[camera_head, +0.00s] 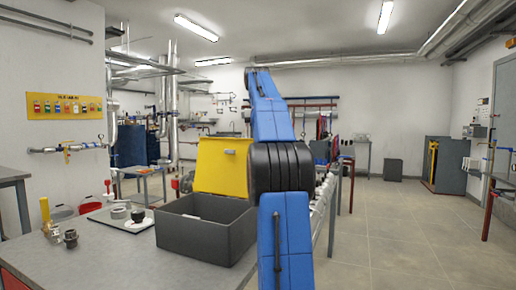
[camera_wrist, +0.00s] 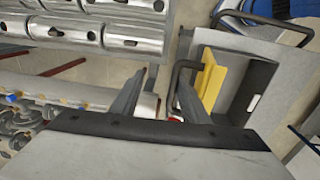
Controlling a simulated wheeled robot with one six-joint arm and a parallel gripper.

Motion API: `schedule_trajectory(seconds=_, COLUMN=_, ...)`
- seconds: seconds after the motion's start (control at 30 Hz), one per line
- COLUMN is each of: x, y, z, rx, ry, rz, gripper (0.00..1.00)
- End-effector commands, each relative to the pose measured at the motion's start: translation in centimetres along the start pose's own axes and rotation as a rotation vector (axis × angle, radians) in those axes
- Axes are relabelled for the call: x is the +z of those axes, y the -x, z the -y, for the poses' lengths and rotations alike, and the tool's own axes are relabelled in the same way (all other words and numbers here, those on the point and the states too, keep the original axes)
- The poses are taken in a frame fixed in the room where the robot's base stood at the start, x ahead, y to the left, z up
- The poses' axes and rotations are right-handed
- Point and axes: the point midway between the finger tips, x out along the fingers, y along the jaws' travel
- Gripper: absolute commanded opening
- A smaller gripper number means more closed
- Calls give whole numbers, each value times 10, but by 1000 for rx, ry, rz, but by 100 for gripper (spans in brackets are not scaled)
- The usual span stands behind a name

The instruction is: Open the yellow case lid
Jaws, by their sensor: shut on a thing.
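The yellow case lid (camera_head: 222,166) stands raised, nearly upright, at the back of the grey case (camera_head: 205,232) on the bench in the head view. A small dark handle or latch (camera_head: 230,152) shows on the lid's face. The open case shows its dark inside. My blue and black arm stands just right of the case and covers part of its right side; my gripper is hidden there. In the wrist view the gripper's two grey fingers (camera_wrist: 160,78) reach up from a broad grey body. What they hold is hard to make out.
The grey bench (camera_head: 112,262) carries several metal fittings (camera_head: 70,238) and a tray (camera_head: 118,216) with round parts, left of the case. The floor at the right (camera_head: 400,235) is clear. A blue-grey cabinet (camera_head: 452,165) stands farther back.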

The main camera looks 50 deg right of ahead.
Motion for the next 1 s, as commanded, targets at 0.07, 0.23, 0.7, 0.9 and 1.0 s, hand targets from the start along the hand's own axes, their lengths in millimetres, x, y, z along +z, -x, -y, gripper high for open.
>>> schedule_trajectory(seconds=0.07, x=-1, y=-9, z=-6, rx=-5, ry=-3, rz=8, gripper=28)
schedule_trajectory(seconds=0.23, x=-2, y=-5, z=-1, rx=19, ry=-1, rz=7, gripper=28)
schedule_trajectory(seconds=0.7, x=-3, y=24, z=49, rx=133, ry=2, rz=1, gripper=28)
schedule_trajectory(seconds=0.9, x=-2, y=35, z=81, rx=133, ry=3, rz=0, gripper=28)
schedule_trajectory(seconds=1.0, x=-2, y=38, z=97, rx=133, ry=4, rz=0, gripper=28)
